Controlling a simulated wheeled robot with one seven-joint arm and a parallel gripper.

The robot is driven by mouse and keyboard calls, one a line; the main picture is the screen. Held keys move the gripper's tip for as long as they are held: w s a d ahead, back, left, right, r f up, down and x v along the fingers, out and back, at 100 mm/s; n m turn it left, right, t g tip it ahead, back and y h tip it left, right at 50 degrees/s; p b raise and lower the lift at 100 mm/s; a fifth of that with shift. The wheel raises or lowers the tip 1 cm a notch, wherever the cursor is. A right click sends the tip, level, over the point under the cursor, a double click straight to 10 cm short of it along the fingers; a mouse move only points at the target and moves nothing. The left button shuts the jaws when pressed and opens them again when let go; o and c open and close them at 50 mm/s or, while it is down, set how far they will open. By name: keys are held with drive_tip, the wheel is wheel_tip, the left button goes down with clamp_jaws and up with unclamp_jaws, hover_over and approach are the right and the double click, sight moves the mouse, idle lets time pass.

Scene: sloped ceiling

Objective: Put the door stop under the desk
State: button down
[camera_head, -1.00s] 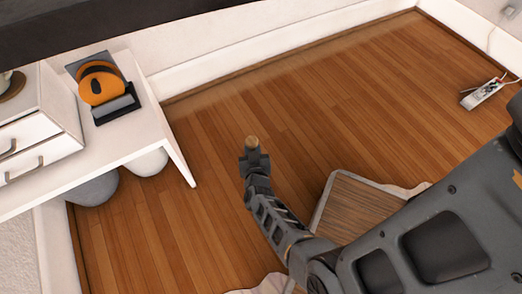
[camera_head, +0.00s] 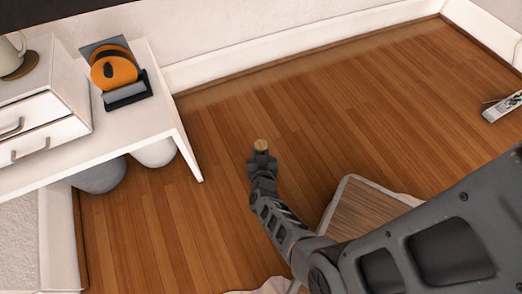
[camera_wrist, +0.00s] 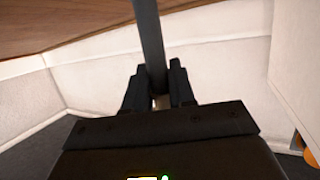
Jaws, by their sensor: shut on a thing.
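The desk (camera_head: 150,120) is white and stands at the left in the head view, with its near right leg reaching the wooden floor. My gripper (camera_head: 261,160) is to the right of the desk, over open floor.
A grey round object (camera_head: 98,178) and a white one (camera_head: 154,152) sit beneath the desk. An orange and black device (camera_head: 115,70) and a drawer unit (camera_head: 45,110) stand on top. A wood-topped item (camera_head: 362,208) lies by my arm. A power strip (camera_head: 503,107) is far right.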

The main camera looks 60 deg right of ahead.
drive_tip(key=c, duration=0.9)
unclamp_jaws()
drive_tip(key=shift+c, duration=0.2)
drive_tip(key=shift+r, duration=0.15)
drive_tip(key=p+v, duration=0.4)
drive_tip(key=v, duration=0.8)
drive_tip(key=shift+p, duration=0.35)
